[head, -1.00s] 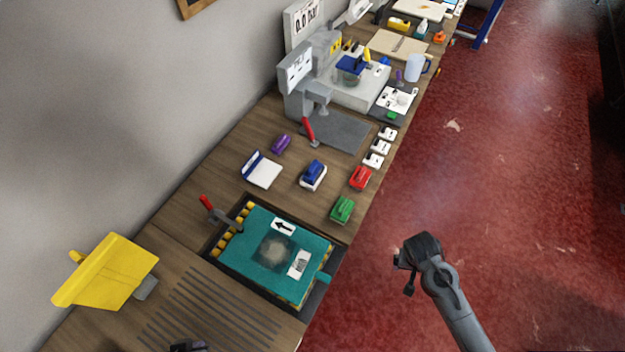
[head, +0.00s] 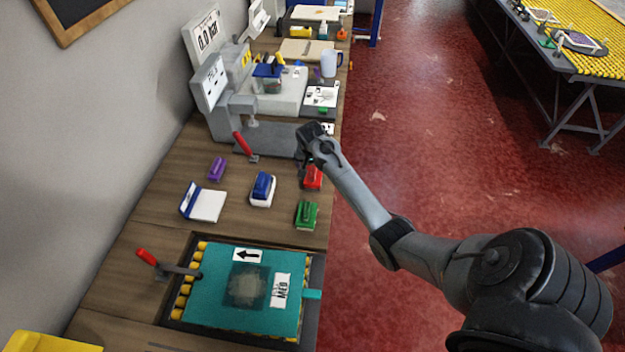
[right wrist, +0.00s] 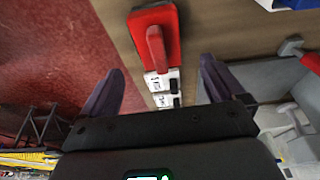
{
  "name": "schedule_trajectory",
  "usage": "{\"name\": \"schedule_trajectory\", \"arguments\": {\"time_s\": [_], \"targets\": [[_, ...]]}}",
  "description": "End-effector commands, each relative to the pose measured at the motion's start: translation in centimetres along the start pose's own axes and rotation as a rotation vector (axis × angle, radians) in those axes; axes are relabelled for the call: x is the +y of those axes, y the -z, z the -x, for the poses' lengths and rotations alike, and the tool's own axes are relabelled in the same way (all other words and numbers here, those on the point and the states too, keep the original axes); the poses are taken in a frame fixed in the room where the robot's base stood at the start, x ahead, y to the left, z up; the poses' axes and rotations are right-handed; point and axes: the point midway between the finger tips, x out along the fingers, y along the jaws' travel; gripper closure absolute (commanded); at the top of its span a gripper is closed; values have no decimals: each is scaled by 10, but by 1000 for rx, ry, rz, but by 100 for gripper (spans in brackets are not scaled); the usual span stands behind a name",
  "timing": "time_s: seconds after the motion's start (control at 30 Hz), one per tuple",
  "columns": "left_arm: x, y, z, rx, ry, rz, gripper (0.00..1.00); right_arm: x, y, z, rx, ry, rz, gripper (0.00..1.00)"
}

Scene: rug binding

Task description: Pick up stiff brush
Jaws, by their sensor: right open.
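Several block brushes lie on the wooden bench; no readable label shows which one is stiff. A red one (head: 313,178) is near the bench's right edge, partly behind my right gripper (head: 307,164). A green one (head: 307,214) lies in front of it, and a blue and white one (head: 263,188) to its left. In the right wrist view, my right gripper (right wrist: 162,70) is open and empty, and the red brush (right wrist: 155,32) with its raised handle lies ahead, between the line of the fingers, not touching them. My left gripper is not in view.
A teal mat piece (head: 222,312) lies in a yellow-edged fixture with a red-handled clamp (head: 147,257). A grey press (head: 217,100) stands behind. A purple block (head: 217,168) and a white pad (head: 207,206) lie left.

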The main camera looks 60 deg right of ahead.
Motion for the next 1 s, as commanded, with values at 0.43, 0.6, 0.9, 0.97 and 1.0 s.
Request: {"name": "schedule_trajectory", "arguments": {"time_s": [0.43,0.6,0.9,0.97,1.0], "targets": [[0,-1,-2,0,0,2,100,2,-2,-36,-1,-2,0,4],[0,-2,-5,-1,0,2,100,2,-3,-58,0,-1,0,4],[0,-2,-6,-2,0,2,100,2,-3,-69,1,0,0,4],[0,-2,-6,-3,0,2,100,2,-3,-69,1,0,0,4],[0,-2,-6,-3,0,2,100,2,-3,-69,1,0,1,4]]}}
